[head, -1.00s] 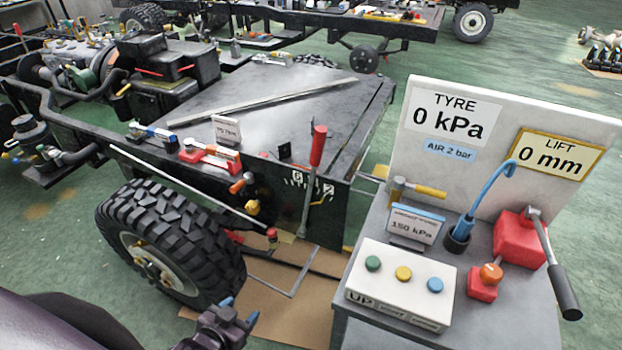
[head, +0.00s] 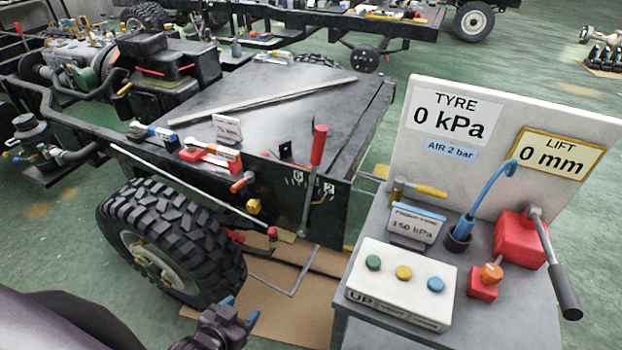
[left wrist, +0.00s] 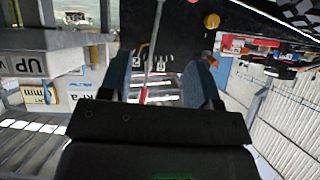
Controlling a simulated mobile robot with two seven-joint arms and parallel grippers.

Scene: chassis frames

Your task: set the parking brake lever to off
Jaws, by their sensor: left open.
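The likely parking brake lever is the red-handled lever (head: 318,146) at the near corner of the chassis in the head view. It stands nearly upright, leaning slightly right, in front of a dark panel with small white marks (head: 299,181) too small to read surely. My left gripper (head: 238,312) is open and empty, low by the tyre, left of and below the lever and apart from it. In the left wrist view its two fingers (left wrist: 160,88) are spread. A thin rod with a red end (left wrist: 143,95) shows between them; I cannot tell whether it is the lever. My right gripper is not in view.
The big tyre (head: 170,240) stands close left of the gripper. A red-topped rod (head: 272,234), orange knob (head: 243,182) and yellow knob (head: 254,206) are near the lever. A grey cart (head: 500,320) with button box (head: 400,284) and sign board (head: 410,140) stands at right.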

